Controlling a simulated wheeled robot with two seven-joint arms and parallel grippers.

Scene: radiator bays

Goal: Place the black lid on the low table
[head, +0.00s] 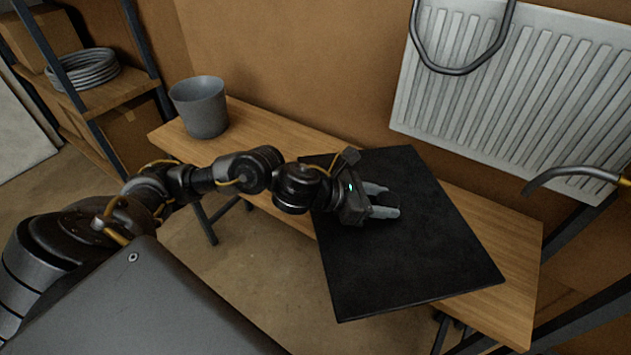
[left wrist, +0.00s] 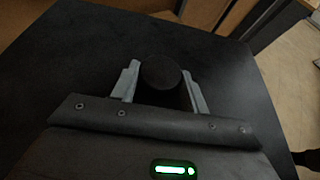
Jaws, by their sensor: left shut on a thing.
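The black lid (head: 400,270) is a large flat dark panel with a round knob (left wrist: 161,72), which shows in the left wrist view. My left gripper (head: 384,201) is over the lid, its two grey fingers on either side of the knob, shut on it. The low table (head: 515,305) is a long wooden bench along the wall. The lid lies over its right half, turned at an angle, with its front part out past the front edge. I cannot tell whether the lid touches the tabletop. My right gripper is not in view.
A grey bucket (head: 201,107) stands on the table's left end. A white radiator (head: 510,85) hangs on the wall behind. A curved grey pipe (head: 570,172) juts in at right. A shelf rack (head: 110,92) with a coiled hose (head: 84,70) stands at left. Bare tabletop shows left of the lid.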

